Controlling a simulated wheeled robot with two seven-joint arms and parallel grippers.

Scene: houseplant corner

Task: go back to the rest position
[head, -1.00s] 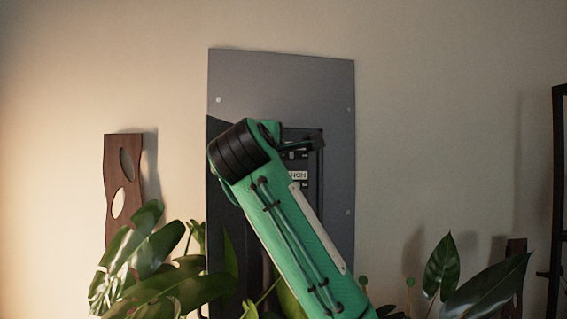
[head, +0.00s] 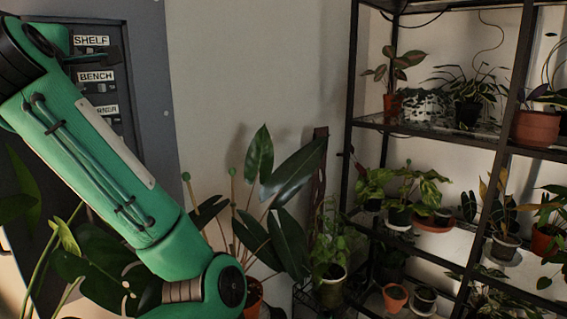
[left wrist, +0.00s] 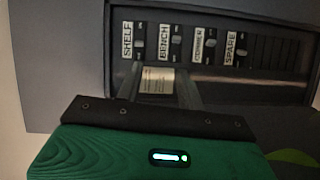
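My left arm crosses the left side of the head view, in front of a grey wall panel (head: 152,80). My left gripper (left wrist: 157,78) shows in the left wrist view with two fingers apart and nothing held between them. They point at the switch box (left wrist: 270,85), below the SHELF (left wrist: 127,42) and BENCH (left wrist: 164,42) labels. A pale label (left wrist: 157,80) on the box shows between the fingers; whether they touch the box I cannot tell. My right gripper is in no view.
A black metal rack (head: 352,110) with several potted plants stands at the right. A large-leaved plant (head: 290,240) stands between it and my arm, and more leaves (head: 95,280) lie close below the arm. Bare wall (head: 250,70) is above the middle plant.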

